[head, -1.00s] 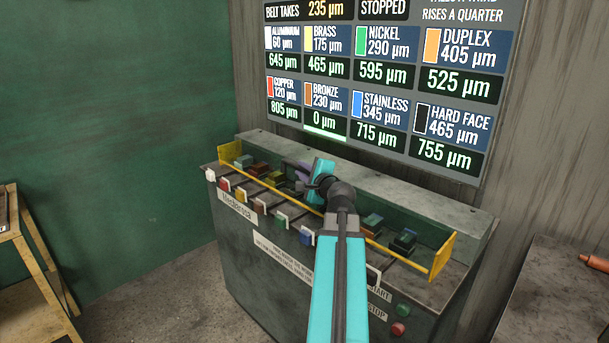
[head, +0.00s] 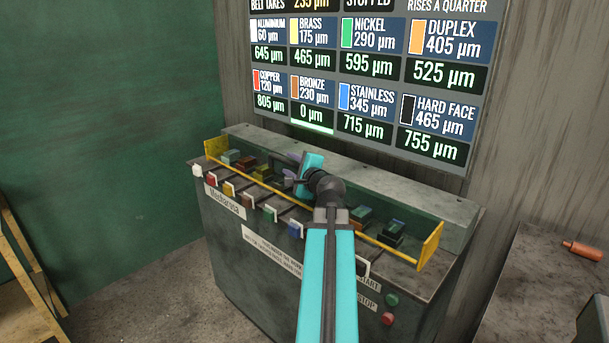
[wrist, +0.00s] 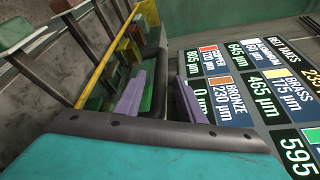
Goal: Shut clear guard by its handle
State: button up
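A yellow-framed guard (head: 206,147) spans the top of the grey machine, with a yellow end plate (head: 430,244) at the right and a long yellow bar along the front. The bar (wrist: 103,60) also crosses the wrist view. My gripper (head: 291,159) is over the middle of the machine's top, behind the bar; my arm hides part of the bar. I see nothing gripped.
Several coloured blocks (head: 263,172) and levers line the machine's top. A green button (head: 392,299) and a red button (head: 387,319) are on its front. A display board (head: 370,80) hangs behind. A grey bench (head: 520,270) stands at the right and a wooden rack (head: 20,262) at the left.

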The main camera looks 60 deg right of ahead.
jog(key=shift+v, duration=1)
jog(key=shift+s+a+f+b, duration=0.15)
jog(key=shift+s+b, duration=0.2)
jog(key=shift+b, duration=0.3)
jog(key=shift+s+a+b, duration=0.35)
jog(key=shift+s+b, duration=0.2)
jog(key=shift+s, duration=0.1)
jog(key=shift+s+a+r+b, duration=0.1)
jog(key=shift+s+r+b, duration=0.2)
jog(key=shift+b, duration=0.6)
jog(key=s+b, duration=0.1)
jog(key=b, duration=0.2)
jog(key=shift+a, duration=0.25)
jog(key=shift+s+a+b, duration=0.3)
jog(key=shift+b, duration=0.9)
jog(key=shift+r+b+v, duration=0.2)
jog(key=shift+b+v, duration=2.8)
jog(key=shift+b, duration=0.3)
